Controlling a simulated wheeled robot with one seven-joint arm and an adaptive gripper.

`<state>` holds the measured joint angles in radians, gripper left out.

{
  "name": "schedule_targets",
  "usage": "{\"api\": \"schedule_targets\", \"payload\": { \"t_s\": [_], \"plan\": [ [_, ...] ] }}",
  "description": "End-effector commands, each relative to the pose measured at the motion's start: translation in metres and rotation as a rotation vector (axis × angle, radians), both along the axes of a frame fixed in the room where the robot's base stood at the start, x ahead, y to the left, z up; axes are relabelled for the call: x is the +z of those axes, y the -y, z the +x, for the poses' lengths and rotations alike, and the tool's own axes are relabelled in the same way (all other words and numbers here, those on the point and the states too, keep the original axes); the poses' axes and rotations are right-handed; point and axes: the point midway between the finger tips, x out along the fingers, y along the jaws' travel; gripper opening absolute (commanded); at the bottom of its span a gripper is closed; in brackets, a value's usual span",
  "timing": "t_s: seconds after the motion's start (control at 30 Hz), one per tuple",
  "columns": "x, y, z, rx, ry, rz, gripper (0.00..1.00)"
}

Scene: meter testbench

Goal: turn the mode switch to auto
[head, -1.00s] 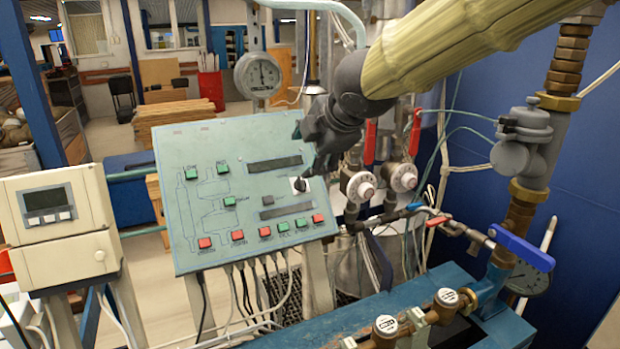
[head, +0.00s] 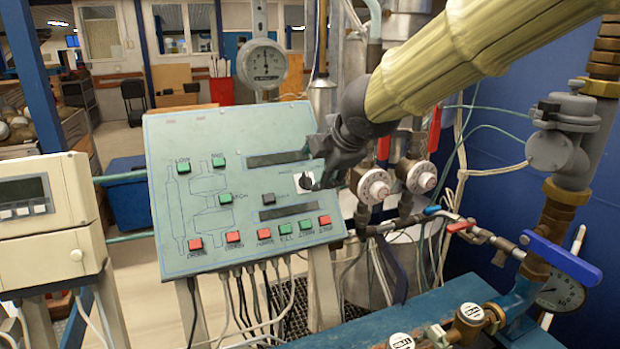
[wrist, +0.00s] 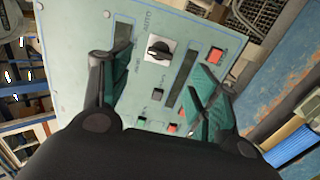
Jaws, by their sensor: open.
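The mode switch (wrist: 158,50) is a black rotary knob on a white square plate on the control panel (head: 166,150). In the wrist view it sits between my two fingers and a little beyond their tips, with "AUTO" lettered beside the plate. In the head view the mode switch (head: 306,181) shows at the panel's right side, partly beside my gripper (head: 320,165). My gripper is open and empty, and in the wrist view its fingers (wrist: 165,68) straddle the switch area. I cannot tell whether a finger touches the panel.
Red and green buttons (head: 264,235) line the panel's lower edge. Two round valves (head: 375,189) and pipes stand close to the right of the panel. A beige meter box (head: 50,250) is at the left.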

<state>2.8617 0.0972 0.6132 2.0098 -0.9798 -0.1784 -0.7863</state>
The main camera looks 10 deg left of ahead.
Motion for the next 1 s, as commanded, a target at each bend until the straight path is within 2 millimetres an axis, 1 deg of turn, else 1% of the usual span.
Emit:
{"api": "schedule_targets", "payload": {
  "t_s": [0.3,0.6,0.8,1.0],
  "plan": [
    [-0.028,-0.017,0.025,0.0,-0.002,-0.003,0.61],
    [-0.048,-0.031,0.044,0.001,-0.002,-0.001,0.61],
    [-0.053,-0.034,0.049,0.001,0.0,0.001,0.61],
    [-0.054,-0.035,0.05,0.001,0.0,0.001,0.61]
  ]
}}
